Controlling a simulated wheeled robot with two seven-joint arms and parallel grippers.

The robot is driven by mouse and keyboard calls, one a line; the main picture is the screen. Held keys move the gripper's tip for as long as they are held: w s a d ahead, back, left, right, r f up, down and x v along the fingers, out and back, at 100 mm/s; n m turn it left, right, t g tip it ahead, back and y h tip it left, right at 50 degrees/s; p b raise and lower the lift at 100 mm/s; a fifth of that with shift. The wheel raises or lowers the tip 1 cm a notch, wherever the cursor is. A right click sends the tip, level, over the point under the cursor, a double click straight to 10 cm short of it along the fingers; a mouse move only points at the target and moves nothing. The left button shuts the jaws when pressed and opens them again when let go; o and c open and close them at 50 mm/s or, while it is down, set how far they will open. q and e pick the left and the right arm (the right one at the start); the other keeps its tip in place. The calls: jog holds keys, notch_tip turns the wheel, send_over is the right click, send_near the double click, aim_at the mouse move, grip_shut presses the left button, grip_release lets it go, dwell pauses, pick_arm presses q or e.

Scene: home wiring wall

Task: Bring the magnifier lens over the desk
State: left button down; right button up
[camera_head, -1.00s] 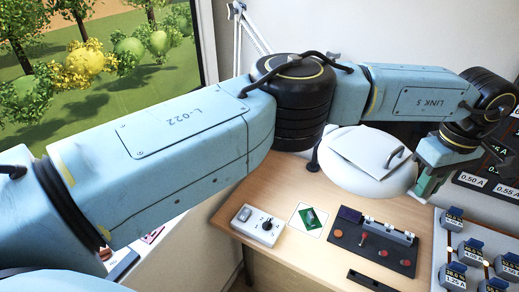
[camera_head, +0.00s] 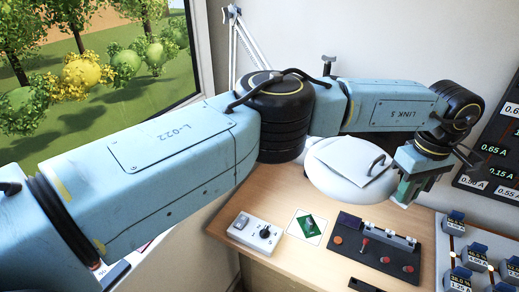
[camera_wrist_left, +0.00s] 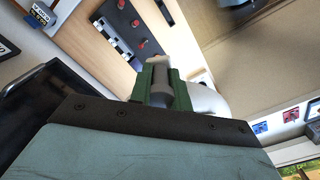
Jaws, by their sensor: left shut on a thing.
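The magnifier lens (camera_head: 330,188) is a round white head with a square plate and a small dark handle on top. It hangs over the back right part of the wooden desk (camera_head: 277,190). My left gripper (camera_head: 408,190) is at its right side, its green fingers shut on the grip of the magnifier. In the left wrist view, the fingers close around a grey cylindrical part (camera_wrist_left: 160,88), with the white rim of the head (camera_wrist_left: 205,99) just beyond. The underside of the lens is hidden. My right gripper is not in view.
On the desk stand a white box with a knob (camera_head: 256,233), a white card with a green board (camera_head: 307,225) and a dark panel with red buttons (camera_head: 375,246). A white jointed lamp arm (camera_head: 240,40) rises behind. A meter board (camera_head: 495,150) is at right.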

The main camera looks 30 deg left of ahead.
aim_at(390, 195)
pick_arm(q)
jog(key=shift+d+f, duration=0.1)
jog(key=shift+f, duration=0.05)
jog(key=shift+w+a+f+b, duration=0.25)
jog(key=shift+a+f+b, duration=0.3)
jog(key=shift+f, duration=0.15)
jog(key=shift+w+a+f+b, duration=0.2)
jog(key=shift+a+f+b, duration=0.3)
jog(key=shift+f, duration=0.15)
jog(key=shift+w+a+f+b, duration=0.25)
jog(key=shift+a+f+b, duration=0.25)
jog(key=shift+f, duration=0.2)
jog(key=shift+w+a+f, duration=0.1)
jog(key=shift+a+f, duration=0.2)
jog(key=shift+w+a+f+b, duration=0.35)
jog(key=shift+a+f+b, duration=0.35)
jog(key=shift+a+f, duration=0.1)
jog(key=shift+w+a+f+b, duration=0.35)
jog(key=shift+a+f+b, duration=0.35)
jog(key=shift+a, duration=0.1)
jog(key=shift+f, duration=0.1)
jog(key=shift+w+a+f+b, duration=0.4)
jog(key=shift+a+f+b, duration=0.3)
jog(key=shift+a, duration=0.2)
jog(key=shift+w+a+f+b, duration=0.4)
jog(key=shift+a+f+b, duration=0.2)
jog(key=shift+a, duration=0.25)
jog(key=c, duration=1.2)
grip_release()
jog(key=shift+c, duration=0.2)
